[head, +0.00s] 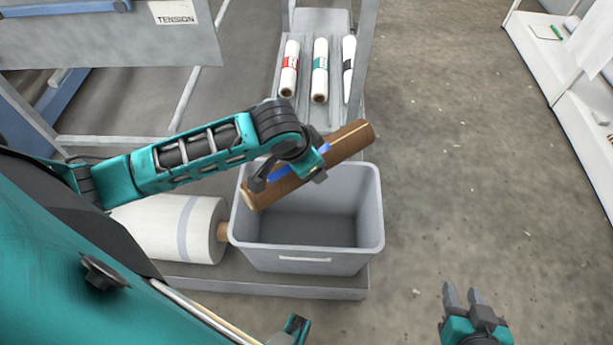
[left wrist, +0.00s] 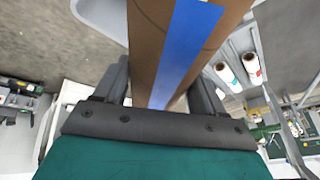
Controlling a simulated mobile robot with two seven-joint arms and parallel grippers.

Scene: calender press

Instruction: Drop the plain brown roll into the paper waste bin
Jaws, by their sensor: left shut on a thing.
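A brown roll (head: 348,143) with a blue strip along it is held tilted above the grey bin (head: 262,254), its lower left end over the bin's left rim and its upper right end beyond the back rim. My left gripper (head: 288,178) is shut around the roll's middle. In the left wrist view the brown roll (left wrist: 145,45) and its blue strip lie between the two fingers.
A large white roll (head: 160,225) on a brown core lies left of the bin. Several white rolls with coloured bands, one red (head: 290,68), lie on a rack behind it. A white shelf (head: 570,110) stands at far right. The floor between is clear.

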